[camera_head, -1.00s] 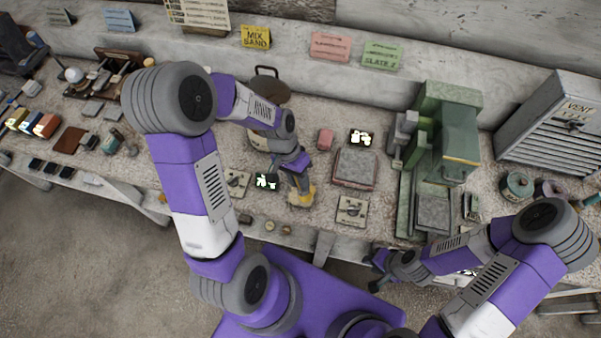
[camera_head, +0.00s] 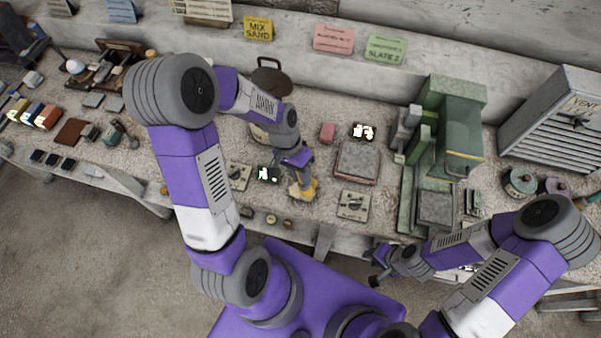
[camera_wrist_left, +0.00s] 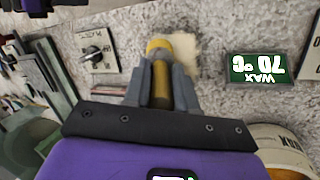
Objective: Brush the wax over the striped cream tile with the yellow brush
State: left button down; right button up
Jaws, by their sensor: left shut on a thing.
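My left gripper (camera_head: 300,178) is shut on the yellow brush, and in the left wrist view the gripper (camera_wrist_left: 161,88) has the brush (camera_wrist_left: 160,72) upright between its fingers. The brush's far end is over or on a pale cream tile (camera_wrist_left: 187,52) on the bench; I cannot tell whether it touches. The brush and gripper hide much of the tile, and no stripes can be made out. A green display (camera_wrist_left: 257,68) reads WAX 70 °C. A pale pot (camera_wrist_left: 285,140) is partly in view beside the gripper. My right gripper (camera_head: 378,272) hangs by the bench's front edge, its jaws unclear.
A dial plate (camera_head: 354,205) and a grey slab (camera_head: 356,163) lie right of the left gripper. A green machine (camera_head: 462,130) stands further right, with a grey vent cabinet (camera_head: 560,125) beyond. A dark round lid (camera_head: 270,82) stands behind the left forearm.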

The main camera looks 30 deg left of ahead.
pick_arm(q)
jog(key=shift+s+d, duration=0.2)
jog(key=shift+s, duration=0.65)
jog(key=shift+w, duration=0.1)
jog(key=shift+w+a, duration=0.2)
jog(key=shift+w, duration=0.7)
jog(key=shift+w+a, duration=0.2)
jog(key=shift+w, duration=0.65)
jog(key=shift+s+d, duration=0.2)
jog(key=shift+s, duration=0.75)
jog(key=shift+s+d, duration=0.2)
jog(key=shift+s, duration=0.7)
jog(key=shift+w+a, duration=0.2)
jog(key=shift+w, duration=0.7)
jog(key=shift+w+a, duration=0.2)
jog(key=shift+w, duration=0.7)
